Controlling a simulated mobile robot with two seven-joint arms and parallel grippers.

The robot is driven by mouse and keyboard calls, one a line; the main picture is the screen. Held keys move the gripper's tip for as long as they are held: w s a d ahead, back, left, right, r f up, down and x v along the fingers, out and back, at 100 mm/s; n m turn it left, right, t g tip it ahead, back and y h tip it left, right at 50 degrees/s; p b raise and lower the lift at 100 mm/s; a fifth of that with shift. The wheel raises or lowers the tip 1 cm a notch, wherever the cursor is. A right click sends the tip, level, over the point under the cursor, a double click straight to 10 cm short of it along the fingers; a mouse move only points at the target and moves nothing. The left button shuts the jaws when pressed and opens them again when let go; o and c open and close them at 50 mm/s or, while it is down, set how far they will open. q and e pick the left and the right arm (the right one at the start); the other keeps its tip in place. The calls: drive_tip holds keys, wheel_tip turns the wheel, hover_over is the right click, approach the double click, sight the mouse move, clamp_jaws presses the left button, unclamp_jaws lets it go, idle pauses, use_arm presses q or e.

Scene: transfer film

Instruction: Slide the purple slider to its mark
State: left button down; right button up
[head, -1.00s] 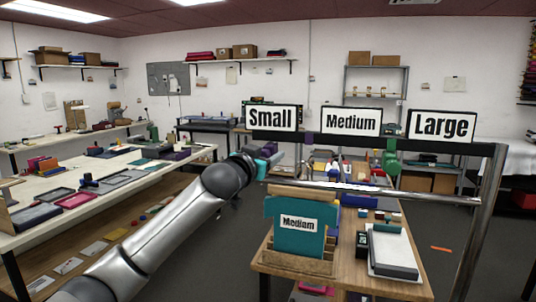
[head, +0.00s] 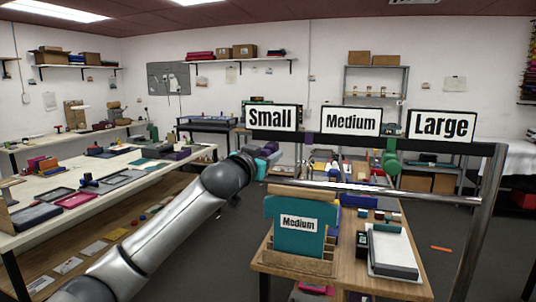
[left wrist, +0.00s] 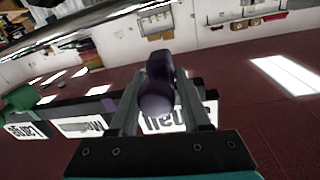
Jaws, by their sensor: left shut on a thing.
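The purple slider (left wrist: 158,85) sits between the fingers of my left gripper (left wrist: 157,100) in the left wrist view, and the gripper is shut on it. In the head view my left arm reaches in from the left, and the gripper (head: 262,158) is at the rail (head: 450,146) by the Small sign (head: 271,118). There the slider is small and hard to make out. A flat purple mark (head: 309,139) is on the rail between the Small and Medium signs, to the right of the gripper. My right gripper is not in view.
The Medium sign (head: 351,121) and Large sign (head: 440,125) stand on the rail. A green slider (head: 391,160) hangs between them. A metal bar (head: 400,192) runs below. A wooden table (head: 340,284) holds a teal folder (head: 296,240) labelled Medium.

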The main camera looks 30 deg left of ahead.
use_arm(q)
drive_tip(key=shift+d, duration=0.15)
idle(0.3)
drive_tip(key=w+d, duration=0.2)
drive_tip(key=d, duration=0.8)
drive_tip(key=shift+w+p, duration=0.15)
drive_tip(key=shift+p, duration=0.3)
drive_tip(key=shift+a+f, duration=0.1)
drive_tip(key=c, duration=0.5)
unclamp_jaws()
drive_tip(key=shift+a, duration=0.1)
